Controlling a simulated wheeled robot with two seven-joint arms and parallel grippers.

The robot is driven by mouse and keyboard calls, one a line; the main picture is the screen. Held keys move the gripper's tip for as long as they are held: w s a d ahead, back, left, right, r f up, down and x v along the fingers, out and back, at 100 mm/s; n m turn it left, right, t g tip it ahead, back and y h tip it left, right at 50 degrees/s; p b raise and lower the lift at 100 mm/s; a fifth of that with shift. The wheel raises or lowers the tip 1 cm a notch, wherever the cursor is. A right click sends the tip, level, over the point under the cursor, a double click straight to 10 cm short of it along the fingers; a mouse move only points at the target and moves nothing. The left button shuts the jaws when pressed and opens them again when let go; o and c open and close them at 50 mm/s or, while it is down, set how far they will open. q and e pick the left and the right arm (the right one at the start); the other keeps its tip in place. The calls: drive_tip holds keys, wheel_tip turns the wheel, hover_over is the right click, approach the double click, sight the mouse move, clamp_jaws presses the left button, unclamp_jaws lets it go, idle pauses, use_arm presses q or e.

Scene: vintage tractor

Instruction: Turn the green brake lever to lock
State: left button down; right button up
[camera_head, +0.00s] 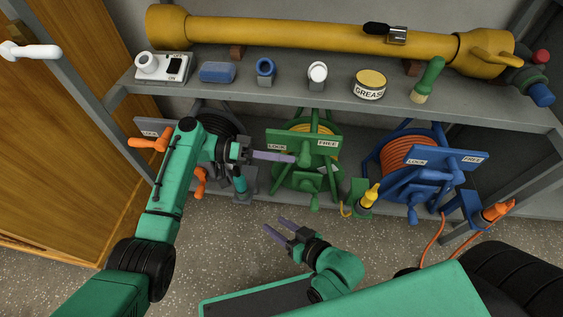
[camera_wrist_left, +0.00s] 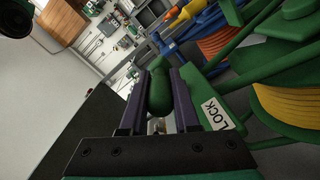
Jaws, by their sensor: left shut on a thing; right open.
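The green reel (camera_head: 318,178) with yellow hose stands on the lower shelf. Its plate (camera_head: 301,140) reads LOCK on the left and FREE on the right. My left gripper (camera_head: 292,158) reaches in from the left at the reel's front, below the LOCK side. In the left wrist view the green brake lever's rounded end (camera_wrist_left: 160,93) sits between the two purple fingers, which are shut on it. The LOCK label (camera_wrist_left: 217,114) is just right of the fingers there. My right gripper (camera_head: 278,227) is open and empty above the floor, in front of the reel.
A blue reel (camera_head: 420,165) with orange hose stands to the right, a dark reel (camera_head: 215,135) to the left behind my left arm. A yellow-tipped nozzle (camera_head: 370,195) is beside the green reel. The upper shelf (camera_head: 215,97) overhangs them. Floor in front is partly clear.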

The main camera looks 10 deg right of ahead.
use_arm(q)
drive_tip(key=shift+f+h+b, duration=0.2)
drive_tip(key=shift+h+b, duration=0.3)
drive_tip(key=shift+b, duration=0.2)
use_arm(e)
drive_tip(key=shift+f, duration=1.1)
drive_tip(key=shift+w, duration=0.1)
use_arm(q)
drive_tip(key=c, duration=0.7)
unclamp_jaws()
drive_tip(key=shift+o, duration=0.2)
wheel_tip(320, 180, up, 6)
drive_tip(key=p, duration=0.3)
drive_tip(key=shift+r, duration=0.25)
wheel_tip(320, 180, up, 14)
drive_tip(key=p, duration=0.4)
drive_tip(key=shift+f, duration=0.25)
use_arm(e)
drive_tip(key=s+d+r+g+h, duration=0.2)
drive_tip(key=d+r+g+h, duration=0.1)
drive_tip(key=d+r+g, duration=0.3)
drive_tip(key=shift+d+r+n+h, duration=0.3)
drive_tip(key=shift+d+r+n, duration=0.1)
drive_tip(key=shift+d, duration=0.85)
